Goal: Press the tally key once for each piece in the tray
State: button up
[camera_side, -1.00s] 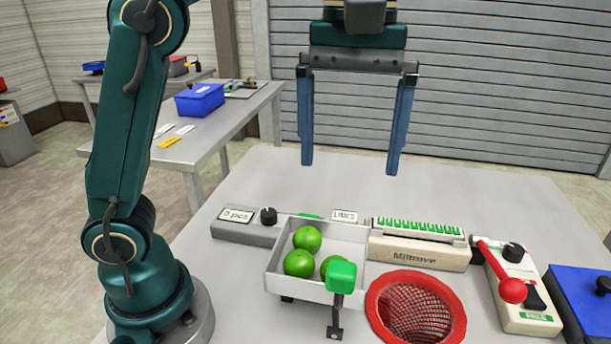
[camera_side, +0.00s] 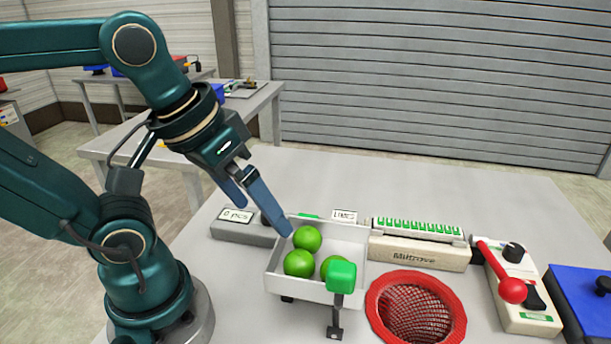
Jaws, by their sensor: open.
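The white tray (camera_side: 345,245) stands on the grey table and holds three green limes: one at the back (camera_side: 307,239), one at the front left (camera_side: 299,263), and one (camera_side: 328,264) partly hidden by a green block. A grey counter box (camera_side: 240,231) behind and left of the tray has a display (camera_side: 236,215) reading "0 pcs". A flat green piece (camera_side: 309,215), possibly the tally key, shows just behind the tray's back wall, mostly hidden. My gripper (camera_side: 262,216) is open and empty, tilted down, with one fingertip overlapping the tray's back left corner; contact cannot be told.
A green block (camera_side: 341,277) on a dark bracket stands at the tray's front right. A red-rimmed mesh basket (camera_side: 417,308), a beige "Miltrove" unit (camera_side: 418,252), a red-knobbed lever (camera_side: 511,289) and a blue box (camera_side: 586,300) stand to the right.

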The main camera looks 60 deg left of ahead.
jog(key=f+m, duration=0.1)
jog(key=w+f+m, duration=0.1)
jog(key=shift+m+t, duration=0.4)
jog(key=shift+c, duration=0.3)
grip_shut()
dwell(1.1)
